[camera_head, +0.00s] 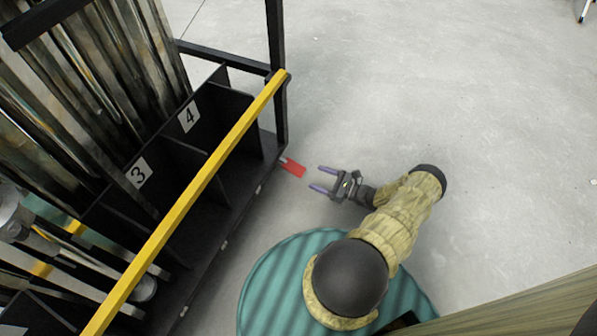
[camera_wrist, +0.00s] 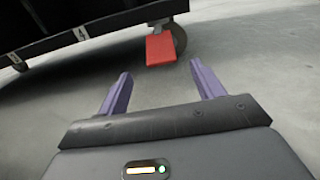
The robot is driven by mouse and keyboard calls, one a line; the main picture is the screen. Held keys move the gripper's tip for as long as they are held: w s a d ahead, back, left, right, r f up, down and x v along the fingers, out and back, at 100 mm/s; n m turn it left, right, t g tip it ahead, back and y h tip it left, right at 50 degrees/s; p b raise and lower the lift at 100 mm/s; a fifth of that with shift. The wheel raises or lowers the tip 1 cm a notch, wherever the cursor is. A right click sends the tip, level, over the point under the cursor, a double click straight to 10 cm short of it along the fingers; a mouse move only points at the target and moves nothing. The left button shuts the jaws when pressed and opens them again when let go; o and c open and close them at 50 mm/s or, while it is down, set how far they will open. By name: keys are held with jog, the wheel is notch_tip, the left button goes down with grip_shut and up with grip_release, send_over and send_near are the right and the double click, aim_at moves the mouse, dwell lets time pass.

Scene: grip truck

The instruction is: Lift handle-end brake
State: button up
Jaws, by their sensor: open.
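The brake is a red flat pedal (camera_head: 293,168) at the lower corner of the dark cart, beside compartment 4. In the wrist view the red pedal (camera_wrist: 160,50) slopes down in front of a caster wheel, near the floor. My gripper (camera_head: 320,179) is open and empty, just right of the pedal and apart from it. In the wrist view its two purple fingers (camera_wrist: 160,85) point toward the pedal, which shows beyond and between the fingertips. Nothing is between the jaws.
The cart (camera_head: 230,190) has a yellow rail (camera_head: 190,195), numbered compartments and a black corner post (camera_head: 277,60) close to the pedal. A caster wheel (camera_wrist: 180,40) stands right behind the pedal. Grey floor (camera_head: 450,100) is clear to the right.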

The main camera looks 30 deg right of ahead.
aim_at(299, 170)
jog(key=b+x, duration=0.3)
jog(key=x, duration=0.6)
jog(key=c, duration=1.4)
